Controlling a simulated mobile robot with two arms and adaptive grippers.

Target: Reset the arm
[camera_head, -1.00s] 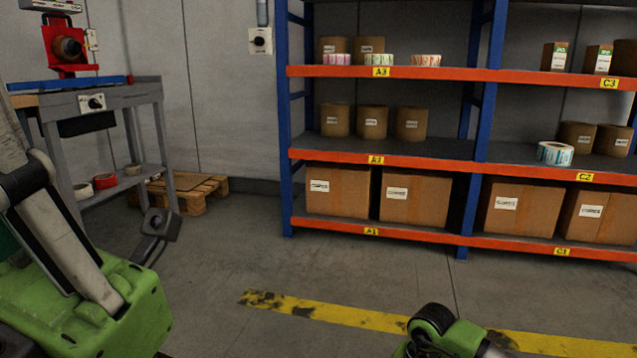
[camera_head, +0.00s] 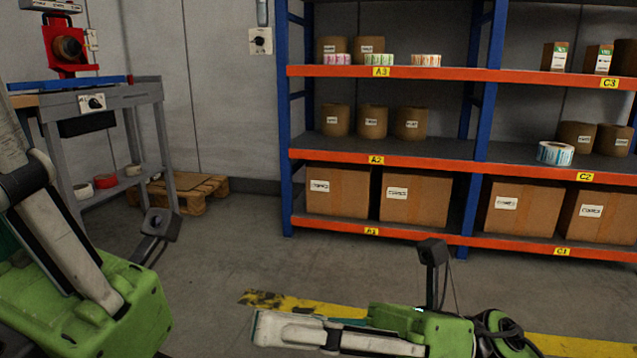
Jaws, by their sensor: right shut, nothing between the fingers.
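My right gripper (camera_head: 262,328) lies across the bottom of the view, its pale fingers shut and pointing left. Nothing is between them. Its green body (camera_head: 440,332) and a dark camera bracket (camera_head: 433,255) show to the right of the fingers. It is over the floor, in front of the shelf rack and apart from it. My left arm fills the lower left with a green housing (camera_head: 110,315) and pale links; I cannot make out its fingertips or whether they are open.
A blue and orange rack (camera_head: 400,160) with boxes and label rolls stands at the back. A grey workbench (camera_head: 120,92) with a red device (camera_head: 66,46) is at the left, with a wooden pallet (camera_head: 190,195) behind it. A yellow line (camera_head: 290,302) crosses the open floor.

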